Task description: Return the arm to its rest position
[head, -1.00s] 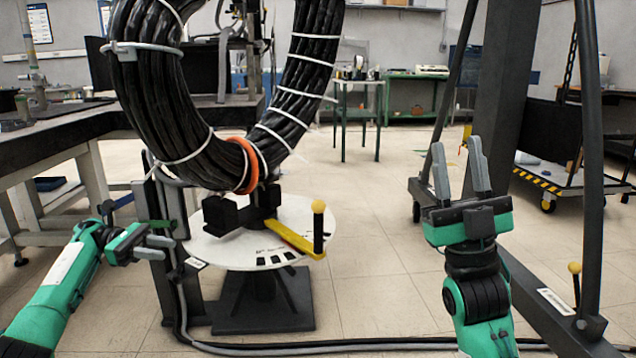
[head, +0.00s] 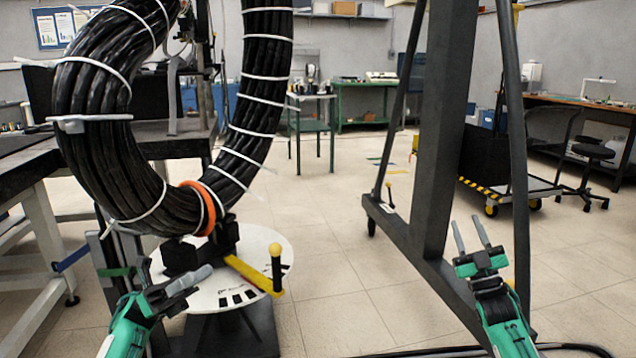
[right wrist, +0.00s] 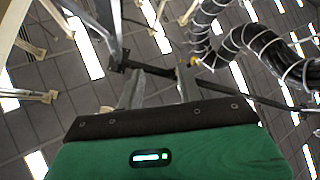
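My right gripper (head: 470,236) points upward at the lower right of the head view. Its two grey fingers stand apart with nothing between them. The right wrist view shows the same fingers (right wrist: 160,90) apart and empty, pointing up toward the ceiling. My left gripper (head: 186,284) is at the lower left of the head view, in front of the round white table (head: 273,253). It is seen from the side, so its finger gap is unclear, and no held object shows. The large black cable coil (head: 100,160), with white ties and an orange band (head: 205,205), hangs above the white table.
A dark gantry frame (head: 440,150) stands right of centre, its base beam running toward my right gripper. A yellow bar with a knobbed post (head: 276,262) lies on the white table. A workbench (head: 40,185) is at the left. Floor between white table and gantry is clear.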

